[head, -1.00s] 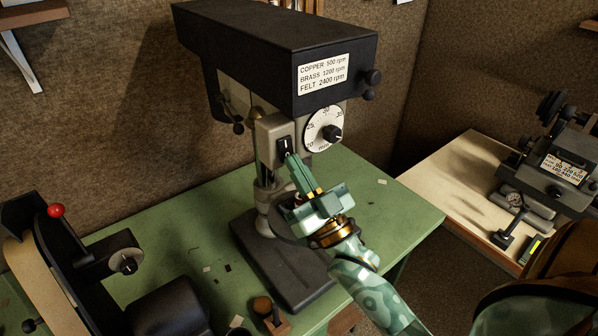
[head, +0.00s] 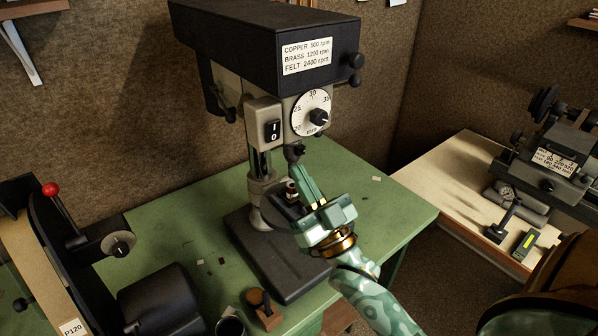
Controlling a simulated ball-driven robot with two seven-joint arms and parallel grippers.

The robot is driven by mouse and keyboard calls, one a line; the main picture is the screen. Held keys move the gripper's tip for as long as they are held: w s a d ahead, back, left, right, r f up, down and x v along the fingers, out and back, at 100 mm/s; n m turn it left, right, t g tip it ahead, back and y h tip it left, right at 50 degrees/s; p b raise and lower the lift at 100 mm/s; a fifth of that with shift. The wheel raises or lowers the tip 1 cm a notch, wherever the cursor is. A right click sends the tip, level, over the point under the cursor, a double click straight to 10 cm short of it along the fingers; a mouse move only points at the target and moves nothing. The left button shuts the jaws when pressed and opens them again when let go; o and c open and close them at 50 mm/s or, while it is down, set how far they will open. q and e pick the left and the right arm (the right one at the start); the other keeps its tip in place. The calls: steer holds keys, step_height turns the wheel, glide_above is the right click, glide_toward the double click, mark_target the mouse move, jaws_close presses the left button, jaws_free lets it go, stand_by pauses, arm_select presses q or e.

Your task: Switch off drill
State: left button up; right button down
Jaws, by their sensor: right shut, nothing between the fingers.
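The drill (head: 262,40) is a bench drill press with a dark head, on a green table. Its black rocker switch (head: 272,131), marked I above 0, shows uncovered on the light housing left of the round dial (head: 311,113). I cannot tell which half of the rocker is pressed in. My right gripper (head: 299,170) is shut and empty, pointing up. Its fingertips are below and to the right of the switch, apart from it, in front of the chuck area, and partly hide the drill table. My left gripper is not in view.
The green table (head: 400,205) has free room right of the drill. A belt sander (head: 75,240) with a red-knobbed lever stands at left. A small wooden block (head: 268,316) is near the front edge. Another machine (head: 555,160) stands on the pale bench at right.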

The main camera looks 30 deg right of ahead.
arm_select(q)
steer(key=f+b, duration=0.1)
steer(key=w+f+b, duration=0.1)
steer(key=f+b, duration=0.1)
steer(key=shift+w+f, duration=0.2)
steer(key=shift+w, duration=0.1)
arm_select(e)
steer(key=s+f, duration=0.3)
steer(key=f, duration=0.3)
steer(key=shift+s+d+f, duration=0.15)
steer(key=shift+d+f, duration=0.05)
